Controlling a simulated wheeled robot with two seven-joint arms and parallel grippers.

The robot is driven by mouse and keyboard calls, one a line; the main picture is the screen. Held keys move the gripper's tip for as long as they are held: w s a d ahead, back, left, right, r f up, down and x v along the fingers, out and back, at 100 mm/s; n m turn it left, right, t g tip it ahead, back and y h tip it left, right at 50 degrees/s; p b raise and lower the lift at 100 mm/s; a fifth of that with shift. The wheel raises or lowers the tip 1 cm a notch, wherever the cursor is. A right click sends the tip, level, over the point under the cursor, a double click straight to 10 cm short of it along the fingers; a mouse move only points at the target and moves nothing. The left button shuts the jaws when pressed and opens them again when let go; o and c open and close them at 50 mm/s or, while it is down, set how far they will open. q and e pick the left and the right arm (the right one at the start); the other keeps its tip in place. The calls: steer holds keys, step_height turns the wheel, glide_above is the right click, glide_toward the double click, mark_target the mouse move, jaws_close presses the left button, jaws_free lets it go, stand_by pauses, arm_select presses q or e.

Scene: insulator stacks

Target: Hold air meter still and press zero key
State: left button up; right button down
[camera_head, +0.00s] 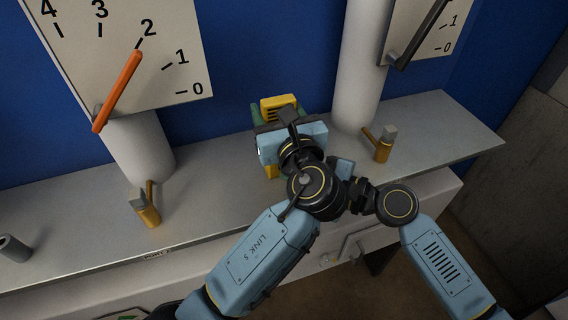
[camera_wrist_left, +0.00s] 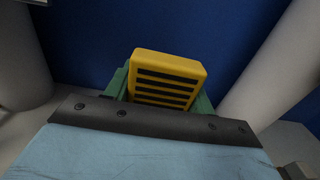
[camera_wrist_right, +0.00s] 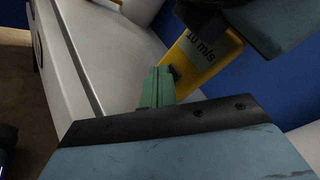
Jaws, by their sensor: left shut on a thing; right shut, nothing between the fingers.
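The air meter is a yellow handheld box (camera_head: 279,102) with dark slots on its top end. It shows between my left gripper's green fingers (camera_wrist_left: 165,90) in the left wrist view. My left gripper is shut on it and holds it upright, slightly tilted. In the right wrist view the meter's face (camera_wrist_right: 203,58) reads "10 m/s", partly covered by my left gripper. My right gripper (camera_wrist_right: 158,74) is shut and empty, its green fingertips close to the meter's lower part. A small dark patch shows there; I cannot tell if it is the zero key or if the fingers touch it.
A grey shelf (camera_head: 425,130) runs along a blue wall. White columns (camera_head: 358,70) carry dial boards (camera_head: 125,45), one with an orange pointer (camera_head: 118,90). Small brass valves (camera_head: 146,208) (camera_head: 382,147) stand on the shelf at both sides of the meter.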

arm_select(q)
steer(key=shift+s+d+r, duration=0.15)
steer(key=shift+s+r, duration=0.05)
steer(key=shift+s, duration=0.1)
arm_select(e)
steer(key=shift+w+r, duration=0.3)
steer(key=shift+w, duration=0.05)
arm_select(q)
steer(key=shift+w, duration=0.1)
arm_select(e)
steer(key=shift+s+d, duration=0.1)
arm_select(q)
steer(key=shift+w+a+f, duration=0.15)
steer(key=shift+w+a, duration=0.05)
steer(key=shift+a, duration=0.05)
arm_select(e)
steer(key=shift+f, duration=0.15)
steer(key=shift+s, duration=0.1)
arm_select(q)
steer(key=shift+w, duration=0.15)
arm_select(e)
steer(key=shift+s+d+f, duration=0.15)
steer(key=shift+s, duration=0.45)
steer(key=shift+s+d, duration=0.3)
steer(key=shift+s, duration=0.65)
steer(key=shift+s+d, duration=0.3)
steer(key=shift+s, duration=0.65)
arm_select(q)
steer(key=o, duration=1.2)
